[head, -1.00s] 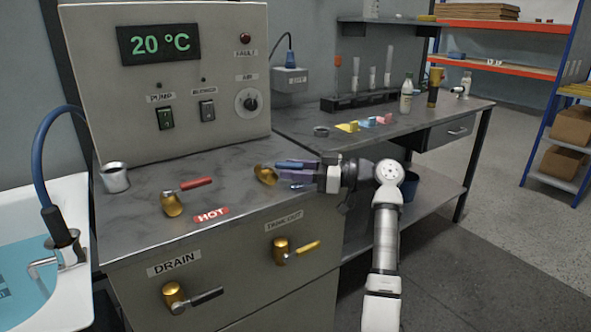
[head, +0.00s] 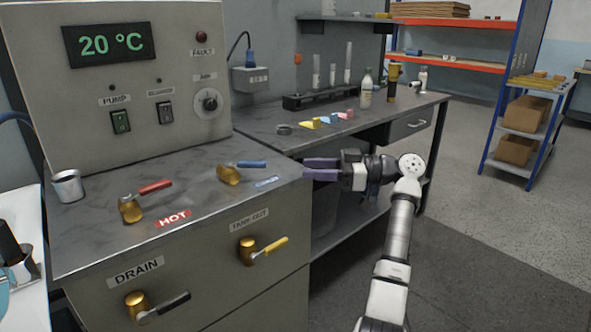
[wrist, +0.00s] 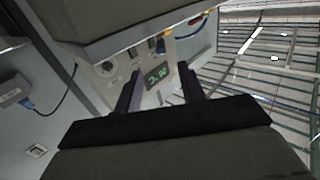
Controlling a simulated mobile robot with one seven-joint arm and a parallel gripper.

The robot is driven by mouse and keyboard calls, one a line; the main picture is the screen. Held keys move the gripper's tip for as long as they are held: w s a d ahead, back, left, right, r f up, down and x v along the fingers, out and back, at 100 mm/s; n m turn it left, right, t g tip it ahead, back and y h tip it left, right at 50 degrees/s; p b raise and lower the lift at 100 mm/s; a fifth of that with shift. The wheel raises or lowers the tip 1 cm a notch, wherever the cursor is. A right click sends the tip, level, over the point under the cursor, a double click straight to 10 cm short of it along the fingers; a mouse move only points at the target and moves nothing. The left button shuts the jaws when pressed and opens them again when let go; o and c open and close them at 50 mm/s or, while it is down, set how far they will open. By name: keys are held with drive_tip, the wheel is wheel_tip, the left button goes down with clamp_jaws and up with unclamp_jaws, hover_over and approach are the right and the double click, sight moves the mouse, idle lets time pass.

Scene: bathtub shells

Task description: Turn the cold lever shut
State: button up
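The cold lever has a brass body (head: 230,175) and a blue handle (head: 252,164). It stands on the grey worktop near its right end, its handle pointing right. A small blue label (head: 267,182) lies beside it, its lettering too small to read. My gripper (head: 308,169) is just right of the worktop's edge, apart from the lever, with its dark purple fingers pointing left. The fingers are spread and empty; the wrist view also shows the gap between them (wrist: 160,88).
The hot lever (head: 148,188) with a red handle and a metal cup (head: 68,186) stand on the worktop further left. The drain lever (head: 150,305) and a yellow-handled lever (head: 260,250) are on the front panel. A second bench (head: 380,115) stands behind my arm.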

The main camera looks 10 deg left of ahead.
drive_tip(key=shift+d, duration=0.35)
